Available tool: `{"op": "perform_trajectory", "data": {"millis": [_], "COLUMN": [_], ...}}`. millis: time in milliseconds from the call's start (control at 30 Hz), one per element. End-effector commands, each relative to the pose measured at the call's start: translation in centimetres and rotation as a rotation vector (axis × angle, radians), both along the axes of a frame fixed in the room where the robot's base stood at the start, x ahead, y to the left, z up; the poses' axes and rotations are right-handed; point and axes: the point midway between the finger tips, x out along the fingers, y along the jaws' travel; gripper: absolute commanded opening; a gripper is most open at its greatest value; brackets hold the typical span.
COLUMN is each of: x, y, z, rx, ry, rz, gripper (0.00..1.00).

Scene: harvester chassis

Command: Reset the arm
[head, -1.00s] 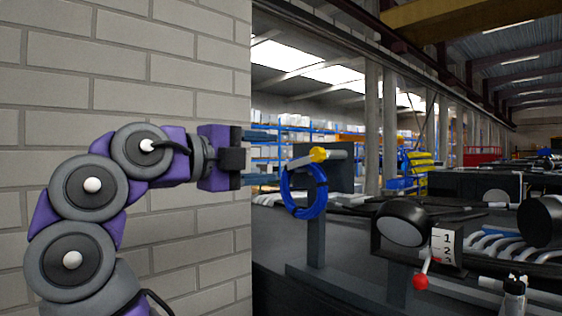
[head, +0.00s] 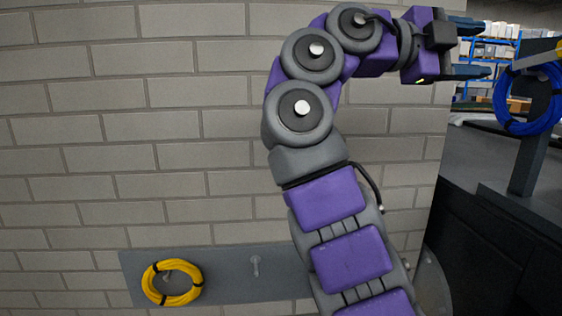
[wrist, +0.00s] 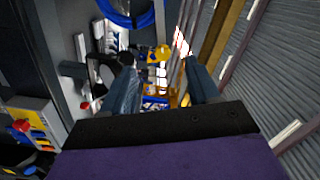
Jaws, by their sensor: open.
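My gripper (head: 468,47) is at the upper right of the head view, at the end of my purple and grey arm, which rises and bends to the right. Its two blue-grey fingers are apart with nothing between them. In the wrist view the two fingers (wrist: 160,90) also stand apart and empty. A blue cable coil (head: 527,98) hangs from a dark post to the right of the fingertips, apart from them. Part of the blue coil also shows at the top of the wrist view (wrist: 128,17).
A yellow cable coil (head: 172,283) hangs on a grey wall plate (head: 217,288) at the lower left. An empty hook (head: 256,266) is beside it. A brick wall (head: 130,130) stands behind my arm. Dark machinery (head: 475,240) is at the right.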

Motion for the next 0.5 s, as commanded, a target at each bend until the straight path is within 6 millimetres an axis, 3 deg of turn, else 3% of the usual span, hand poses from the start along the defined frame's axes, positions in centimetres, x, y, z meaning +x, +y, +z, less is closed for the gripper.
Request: {"op": "perform_trajectory", "data": {"millis": [267,500], "x": [2.5,2.6], "y": [-1.7,-3.8], "z": [-6.3,-15.0], "rx": [0.013,0.090], "ry": [0.545,0.980], "rz": [0.069,0.192], "gripper": [0.60,0.60]}}
